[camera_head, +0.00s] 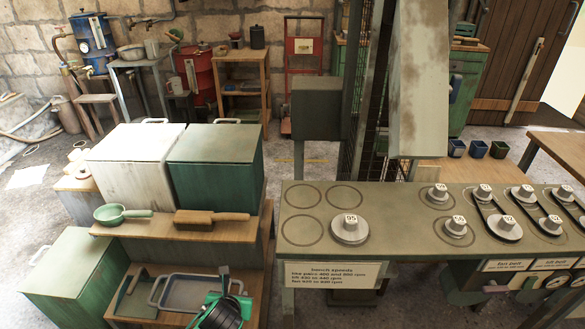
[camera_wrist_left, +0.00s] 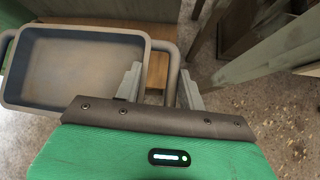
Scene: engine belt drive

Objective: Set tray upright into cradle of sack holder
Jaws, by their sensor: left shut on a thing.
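The grey tray (camera_head: 187,304), a shallow pan with a loop handle at each end, lies flat on the low wooden shelf in the head view. It also shows in the left wrist view (camera_wrist_left: 80,72), upper left. My left gripper (camera_head: 236,288), with its green cover, is at the tray's right end. In the left wrist view its fingers (camera_wrist_left: 161,86) are shut on the tray's side handle. The gripper hides part of the tray's right end in the head view. I cannot make out the cradle of the sack holder for certain. My right gripper is not in view.
A white bin (camera_head: 130,170) and a dark green bin (camera_head: 213,172) stand behind the shelf. The bench of labelled discs (camera_head: 392,225) stands close on the right.

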